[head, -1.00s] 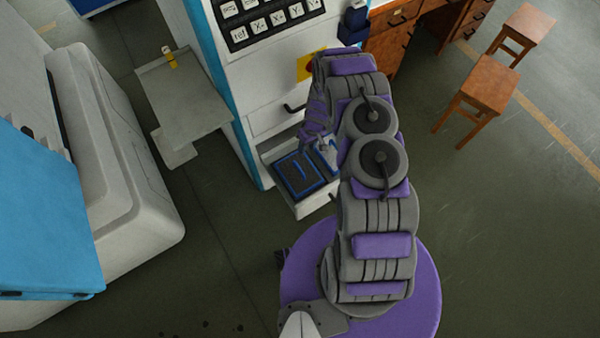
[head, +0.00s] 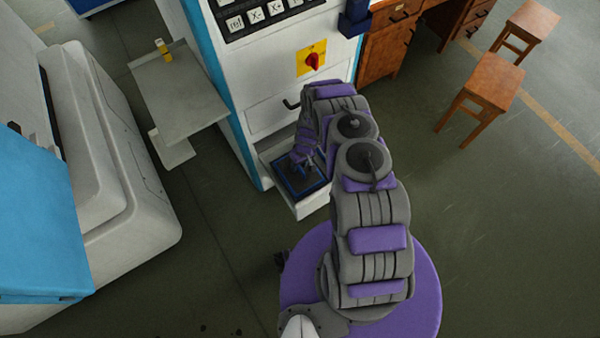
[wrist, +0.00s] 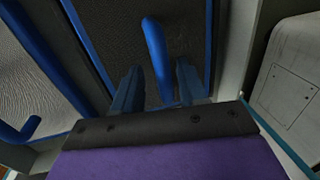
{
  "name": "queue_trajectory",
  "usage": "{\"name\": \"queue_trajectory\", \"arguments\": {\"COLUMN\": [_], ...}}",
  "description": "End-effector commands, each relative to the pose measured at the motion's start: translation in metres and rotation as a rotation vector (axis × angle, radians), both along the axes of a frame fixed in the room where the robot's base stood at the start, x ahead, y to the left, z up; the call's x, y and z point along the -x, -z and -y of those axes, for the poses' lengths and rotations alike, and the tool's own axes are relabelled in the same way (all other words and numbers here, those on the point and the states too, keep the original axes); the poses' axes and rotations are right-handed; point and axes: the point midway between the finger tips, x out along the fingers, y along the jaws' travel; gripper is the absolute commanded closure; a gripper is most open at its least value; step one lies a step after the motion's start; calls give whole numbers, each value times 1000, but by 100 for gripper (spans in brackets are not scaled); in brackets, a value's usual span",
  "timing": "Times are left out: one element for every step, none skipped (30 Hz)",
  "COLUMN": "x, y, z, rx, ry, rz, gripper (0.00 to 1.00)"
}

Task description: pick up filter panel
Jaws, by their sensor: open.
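The filter panel (head: 293,184) is a dark mesh plate with a blue frame, lying in the open white drawer at the base of the machine. In the wrist view its dark mesh (wrist: 118,35) and raised blue handle (wrist: 155,50) show close up. My gripper (wrist: 159,85) is open, with its two blue-grey fingers on either side of the handle's near end. I cannot tell whether they touch it. In the head view my gripper (head: 306,168) is low over the panel and partly hides it.
A second, lighter grey mesh panel (wrist: 30,75) with a blue handle lies beside it in the wrist view. The drawer (head: 312,205) has white walls close around. A grey shelf (head: 185,105) with a yellow item (head: 163,48) is at left. Wooden stools (head: 490,85) stand at right.

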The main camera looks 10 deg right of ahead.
Motion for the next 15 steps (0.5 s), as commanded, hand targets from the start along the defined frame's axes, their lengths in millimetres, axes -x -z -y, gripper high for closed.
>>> {"name": "queue_trajectory", "arguments": {"x": [1, 1, 1, 1, 1, 1, 1, 1, 1, 1, 1, 1, 1, 1, 1], "y": [7, 8, 9, 9, 8, 8, 8, 8, 7, 8, 8, 8, 8, 8, 8], "z": [-2, -2, -2, -2, -1, 0, 0, 0, 1, 1, 2, 2, 2, 2, 2], "rx": [1, 1, 1, 1, 0, -2, -3, -3, -4, -5, -6, -7, -7, -7, -6], "ry": [-2, -2, -1, -1, -1, 0, 0, 0, 0, 1, 1, 1, 1, 1, 1], "rz": [0, 0, 0, 0, 0, -1, -1, -1, -1, -1, -1, -1, -1, -1, -1], "gripper": [58, 58, 58, 58, 58, 58, 58, 58, 60, 63, 66, 70, 73, 76, 79]}}
